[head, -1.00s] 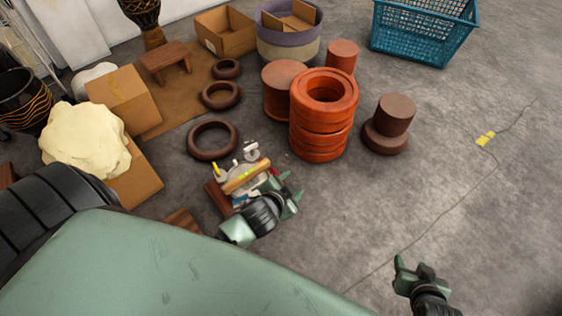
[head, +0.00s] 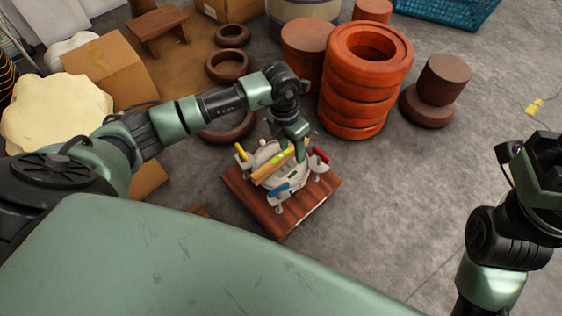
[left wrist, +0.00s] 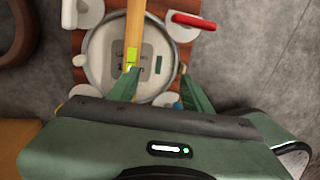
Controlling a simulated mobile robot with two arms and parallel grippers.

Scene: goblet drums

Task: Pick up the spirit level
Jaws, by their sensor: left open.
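The spirit level (head: 271,170), a yellow-orange bar with yellow-green vials, lies across a pale round object on a small wooden stand (head: 325,190). In the left wrist view the level (left wrist: 135,25) runs up from near the left fingertip, its vial beside that finger. My left gripper (head: 299,150) points down over the level's right end. Its fingers (left wrist: 157,75) are apart with nothing clearly held, and contact with the level cannot be told. My right gripper (head: 545,165) is at the right edge, away from the stand; its fingers are not clear.
Around the level are a red-handled tool (head: 320,155), a blue item (head: 279,188) and a yellow-handled tool (head: 240,152). Stacked orange rings (head: 355,95) stand close behind on the right. Dark rings (head: 228,65) lie behind left.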

